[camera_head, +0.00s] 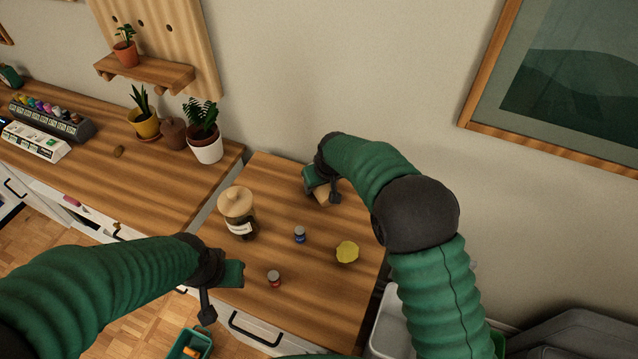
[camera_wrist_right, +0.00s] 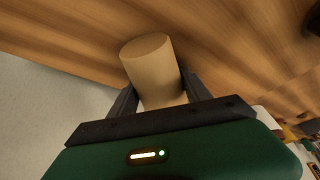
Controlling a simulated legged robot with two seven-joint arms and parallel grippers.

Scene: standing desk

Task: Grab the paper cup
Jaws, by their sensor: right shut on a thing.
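The paper cup (camera_wrist_right: 152,68) is plain tan and sits between the two dark fingers of my right gripper (camera_wrist_right: 155,92) in the right wrist view. The fingers are shut on its sides. In the head view the cup (camera_head: 322,194) is mostly hidden by my right gripper (camera_head: 328,196), at the back of the wooden desk (camera_head: 270,180) near the wall. I cannot tell whether the cup touches the desk. My left gripper (camera_head: 238,274) is over the front left edge of the desk; its fingers are too unclear to tell open from shut.
Potted plants (camera_head: 204,130) stand on the counter at left. The desk's back middle is clear.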

